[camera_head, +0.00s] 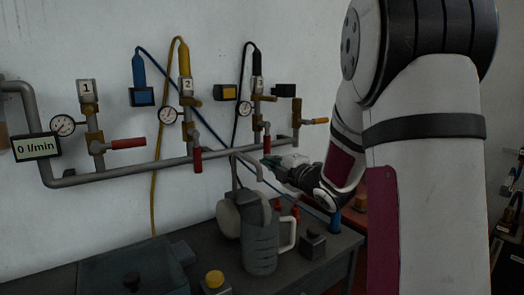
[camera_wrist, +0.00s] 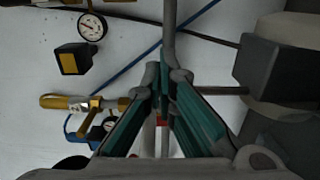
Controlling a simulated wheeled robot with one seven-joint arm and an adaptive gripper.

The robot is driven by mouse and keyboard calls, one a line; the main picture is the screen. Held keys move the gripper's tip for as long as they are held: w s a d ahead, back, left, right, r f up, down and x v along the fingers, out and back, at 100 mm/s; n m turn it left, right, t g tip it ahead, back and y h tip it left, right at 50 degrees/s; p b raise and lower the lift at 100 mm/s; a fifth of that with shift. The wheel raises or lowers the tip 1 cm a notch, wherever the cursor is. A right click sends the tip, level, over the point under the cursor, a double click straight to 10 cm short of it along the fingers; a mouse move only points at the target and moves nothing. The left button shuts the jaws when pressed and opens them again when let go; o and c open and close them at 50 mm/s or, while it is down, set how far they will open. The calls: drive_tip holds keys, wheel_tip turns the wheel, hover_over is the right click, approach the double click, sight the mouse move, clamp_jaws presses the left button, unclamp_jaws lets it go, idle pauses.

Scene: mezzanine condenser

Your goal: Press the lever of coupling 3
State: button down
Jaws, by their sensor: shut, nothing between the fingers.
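Coupling 3 (camera_head: 258,84) stands on the wall pipe in the head view, with a white label "3" and a black hose at its top. A short brass lever (camera_head: 270,98) juts to its right. A red valve handle (camera_head: 267,143) hangs below it. My gripper (camera_head: 266,160) is shut and empty, below that red handle and close to the pipe; I cannot tell whether it touches anything. In the wrist view my gripper's green-padded fingers (camera_wrist: 168,82) converge at the middle.
Coupling 1 (camera_head: 87,90) and coupling 2 (camera_head: 187,86) stand further left on the grey pipe (camera_head: 130,172). A flow display (camera_head: 36,147) reads 0 l/min. A grey jug (camera_head: 260,245) stands on the bench below my gripper. A gauge (camera_wrist: 91,26) shows in the wrist view.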

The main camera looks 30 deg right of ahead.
sight(267, 140)
drive_tip(key=w+d+p, duration=0.1)
drive_tip(key=w+d, duration=0.3)
drive_tip(key=w, duration=0.6)
drive_tip(key=shift+w, duration=0.15)
drive_tip(key=shift+d+f+n+b, duration=0.2)
drive_tip(key=shift+n+b, duration=0.1)
drive_tip(key=shift+b, duration=0.3)
